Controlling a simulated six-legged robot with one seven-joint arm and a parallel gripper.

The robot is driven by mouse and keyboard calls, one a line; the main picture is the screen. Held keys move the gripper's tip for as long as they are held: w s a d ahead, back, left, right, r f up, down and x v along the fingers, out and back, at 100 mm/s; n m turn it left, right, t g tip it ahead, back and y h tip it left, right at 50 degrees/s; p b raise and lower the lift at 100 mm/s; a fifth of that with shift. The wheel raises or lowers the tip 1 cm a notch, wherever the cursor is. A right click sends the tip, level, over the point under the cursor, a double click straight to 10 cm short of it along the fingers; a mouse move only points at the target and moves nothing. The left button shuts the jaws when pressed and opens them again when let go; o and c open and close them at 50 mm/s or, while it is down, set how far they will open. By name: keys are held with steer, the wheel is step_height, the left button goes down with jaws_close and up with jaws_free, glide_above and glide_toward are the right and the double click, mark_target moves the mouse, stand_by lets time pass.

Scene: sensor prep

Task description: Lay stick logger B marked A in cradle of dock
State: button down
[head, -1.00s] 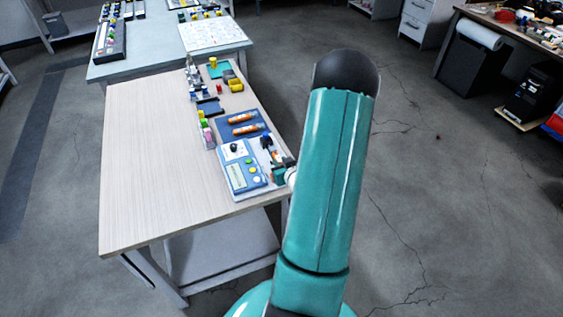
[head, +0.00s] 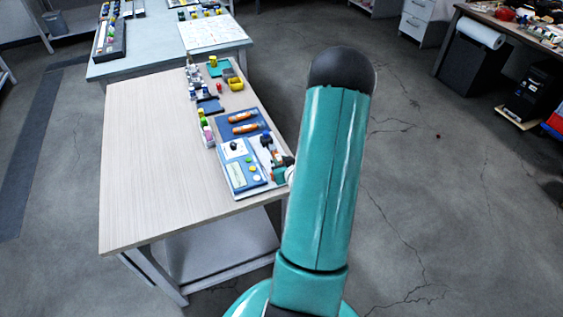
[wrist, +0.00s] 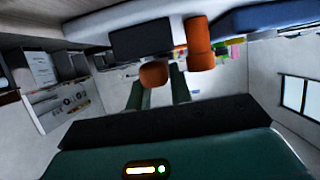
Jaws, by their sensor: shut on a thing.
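The dock (head: 236,171) is a blue and white unit with a screen and coloured buttons at the near right of the pale table. My gripper (head: 280,170) is at its right edge, mostly hidden behind my teal arm. In the wrist view its two teal fingers (wrist: 158,91) are shut on an orange-ended stick logger (wrist: 153,74). A dark block and another orange cylinder (wrist: 198,46) show close by. The mark on the held logger and its contact with the cradle cannot be made out. Two orange stick loggers (head: 242,117) (head: 246,128) lie on a blue mat.
Small coloured pots (head: 206,128) stand left of the blue mat (head: 262,118). A yellow bin (head: 235,84) and other small parts are farther back. The left of the wooden table (head: 150,150) is clear. A second table (head: 150,60) stands behind.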

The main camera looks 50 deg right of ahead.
steer(key=shift+f, duration=1.05)
stand_by(0.6)
steer(key=c, duration=1.2)
jaws_free()
steer(key=shift+o, duration=0.2)
steer(key=shift+w+a, duration=0.1)
steer(key=shift+a, duration=0.05)
steer(key=shift+w+a, duration=0.1)
steer(key=shift+a, duration=0.05)
steer(key=c, duration=0.4)
steer(key=shift+o, duration=0.2)
steer(key=shift+o, duration=0.2)
steer(key=shift+o, duration=0.2)
steer(key=shift+r, duration=0.65)
